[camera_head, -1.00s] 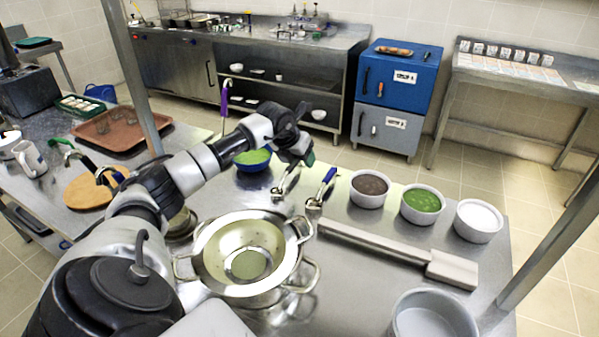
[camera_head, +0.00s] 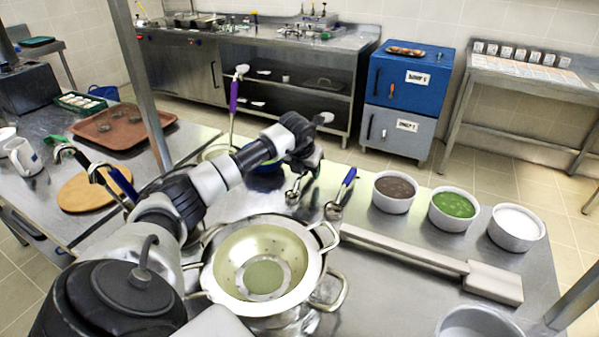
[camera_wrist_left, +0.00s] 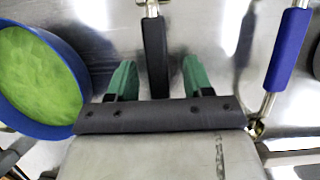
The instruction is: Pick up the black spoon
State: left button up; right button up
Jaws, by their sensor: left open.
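The black spoon shows in the head view as a metal bowl end (camera_head: 293,192) below my left gripper, its handle mostly hidden by the gripper. In the left wrist view its black handle (camera_wrist_left: 156,55) lies between the two green fingertips, with a gap on each side. My left gripper (camera_head: 304,166) is open, and its fingers (camera_wrist_left: 158,80) straddle the handle without gripping it. A similar spoon with a blue handle (camera_head: 347,182) lies just to the right; it also shows in the left wrist view (camera_wrist_left: 287,50). My right gripper is not in view.
A blue bowl of green food (camera_wrist_left: 40,75) sits left of the fingers. A steel pot with a strainer (camera_head: 312,268) stands in front. White bowls (camera_head: 515,235) and a long grey utensil (camera_head: 420,258) lie to the right. A purple-handled utensil (camera_head: 233,97) stands behind the arm.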

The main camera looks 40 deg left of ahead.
pick_arm(q)
jog(key=shift+w+a+f, duration=0.2)
jog(key=shift+a+f, duration=0.3)
jog(key=shift+f, duration=0.15)
jog(key=shift+d+r, duration=0.15)
jog(key=shift+d, duration=0.05)
jog(key=shift+d+r, duration=0.1)
jog(key=shift+d, duration=0.15)
jog(key=shift+c, duration=2)
jog(key=shift+a, duration=0.1)
grip_shut()
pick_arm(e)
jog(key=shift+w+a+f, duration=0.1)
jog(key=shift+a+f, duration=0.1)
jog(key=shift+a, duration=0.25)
